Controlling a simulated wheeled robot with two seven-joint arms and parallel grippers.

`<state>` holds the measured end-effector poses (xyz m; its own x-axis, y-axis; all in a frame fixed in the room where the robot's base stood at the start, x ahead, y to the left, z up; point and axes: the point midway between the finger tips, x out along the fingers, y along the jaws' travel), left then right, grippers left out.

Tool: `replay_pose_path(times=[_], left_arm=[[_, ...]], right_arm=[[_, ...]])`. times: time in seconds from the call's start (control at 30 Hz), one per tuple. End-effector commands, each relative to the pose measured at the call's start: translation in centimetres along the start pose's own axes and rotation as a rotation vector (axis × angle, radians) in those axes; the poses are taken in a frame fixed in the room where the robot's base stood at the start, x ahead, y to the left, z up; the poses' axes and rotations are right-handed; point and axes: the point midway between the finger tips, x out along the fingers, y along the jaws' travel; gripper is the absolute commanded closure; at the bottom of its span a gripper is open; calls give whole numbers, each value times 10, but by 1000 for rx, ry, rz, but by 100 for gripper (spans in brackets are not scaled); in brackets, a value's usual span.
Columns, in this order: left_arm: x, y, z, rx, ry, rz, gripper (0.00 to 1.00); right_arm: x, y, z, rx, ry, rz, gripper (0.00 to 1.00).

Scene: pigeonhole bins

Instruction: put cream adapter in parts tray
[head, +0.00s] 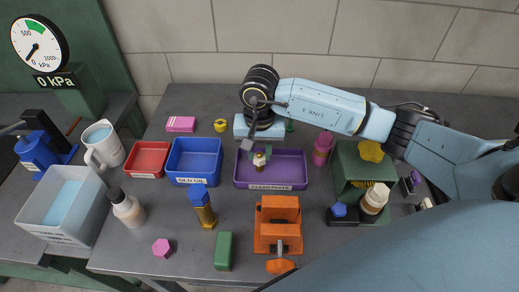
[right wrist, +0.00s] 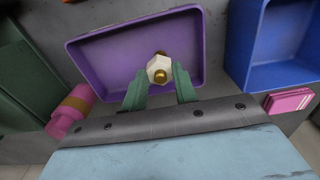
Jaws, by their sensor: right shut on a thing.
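The cream adapter (head: 259,161), a pale hexagonal body with brass ends, is between the green fingers of my right gripper (head: 254,154). The right wrist view shows the adapter (right wrist: 159,68) at the fingertips of the right gripper (right wrist: 159,84), which is shut on it. The purple parts tray (head: 240,180) has a label on its front wall. The adapter appears over the tray's inside, left of its middle in the head view; I cannot tell if it touches the floor. The tray (right wrist: 80,52) otherwise looks empty. My left gripper is not in view.

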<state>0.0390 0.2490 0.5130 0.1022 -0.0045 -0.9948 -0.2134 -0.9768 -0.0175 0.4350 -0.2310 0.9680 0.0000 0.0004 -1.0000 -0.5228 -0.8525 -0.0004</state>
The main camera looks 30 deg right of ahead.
Motion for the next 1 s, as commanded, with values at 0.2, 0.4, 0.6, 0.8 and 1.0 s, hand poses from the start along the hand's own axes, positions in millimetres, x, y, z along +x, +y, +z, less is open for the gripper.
replay_pose_path(times=[0.2, 0.4, 0.6, 0.8, 1.0], left_arm=[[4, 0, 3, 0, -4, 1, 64], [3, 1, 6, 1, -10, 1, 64], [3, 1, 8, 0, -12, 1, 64], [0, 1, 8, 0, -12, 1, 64], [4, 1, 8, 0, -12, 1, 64]], right_arm=[[3, 0, 0, 0, 0, 0, 69], [2, 0, 0, 0, 0, 0, 50], [2, 0, 0, 0, 0, 0, 50], [-11, 0, -1, -1, 4, -1, 50], [-52, 0, -1, -2, 6, -2, 50]])
